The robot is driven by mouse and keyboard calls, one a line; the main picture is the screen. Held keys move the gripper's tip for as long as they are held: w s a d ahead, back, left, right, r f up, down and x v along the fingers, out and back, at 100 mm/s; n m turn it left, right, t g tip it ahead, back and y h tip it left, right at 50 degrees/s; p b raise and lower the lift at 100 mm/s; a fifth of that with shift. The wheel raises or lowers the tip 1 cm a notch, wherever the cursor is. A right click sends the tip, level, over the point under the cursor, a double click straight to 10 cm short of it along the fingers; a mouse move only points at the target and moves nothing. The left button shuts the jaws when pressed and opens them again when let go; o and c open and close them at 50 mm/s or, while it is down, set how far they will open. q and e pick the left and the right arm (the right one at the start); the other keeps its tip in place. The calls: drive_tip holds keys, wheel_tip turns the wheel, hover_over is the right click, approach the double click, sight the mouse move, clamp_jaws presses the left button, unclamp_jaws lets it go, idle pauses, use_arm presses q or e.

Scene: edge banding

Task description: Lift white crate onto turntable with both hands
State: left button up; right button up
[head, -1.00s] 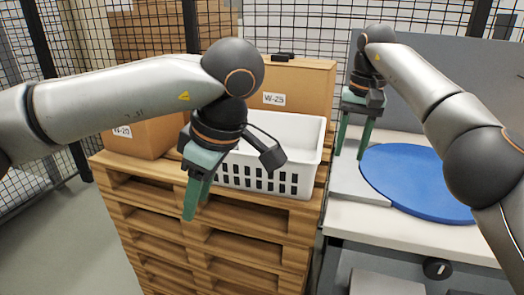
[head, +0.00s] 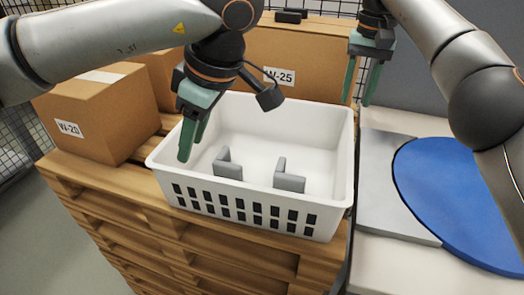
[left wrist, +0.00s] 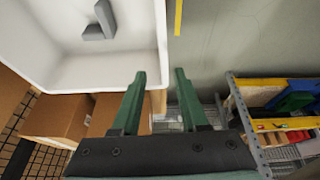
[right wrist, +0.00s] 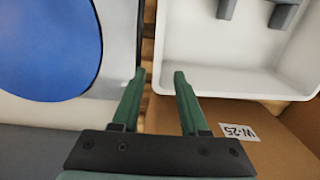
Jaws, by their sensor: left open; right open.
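The white crate (head: 270,215) sits upright on the wooden pallet stack (head: 120,200), with two grey L-shaped parts (head: 289,178) inside. The blue round turntable (head: 460,200) is on the bench to its right. My left gripper (head: 192,145) is open and empty, pointing down by the crate's left side; in the left wrist view the crate wall (left wrist: 100,72) is beside its fingers. My right gripper (head: 362,85) is open and empty near the crate's far right corner. In the right wrist view its fingers (right wrist: 160,80) are close to the crate rim (right wrist: 215,88); contact is unclear.
A W-20 box (head: 100,120) stands left of the crate and a W-25 box (head: 310,60) behind it. A grey plate (head: 385,190) lies between crate and turntable. The left wrist view shows a shelf with coloured items (left wrist: 280,100) below.

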sight(343, 139)
use_arm(q)
drive_tip(key=x, duration=1.2)
drive_tip(key=shift+s+a+f, duration=0.1)
drive_tip(key=shift+f, duration=0.05)
use_arm(e)
drive_tip(key=f, duration=1.2)
drive_tip(key=shift+s+a+f, duration=0.1)
drive_tip(key=shift+a+f, duration=0.05)
drive_tip(key=shift+a, duration=0.15)
use_arm(q)
drive_tip(key=shift+c, duration=0.3)
use_arm(e)
drive_tip(key=shift+c, duration=0.3)
use_arm(q)
clamp_jaws()
use_arm(e)
clamp_jaws()
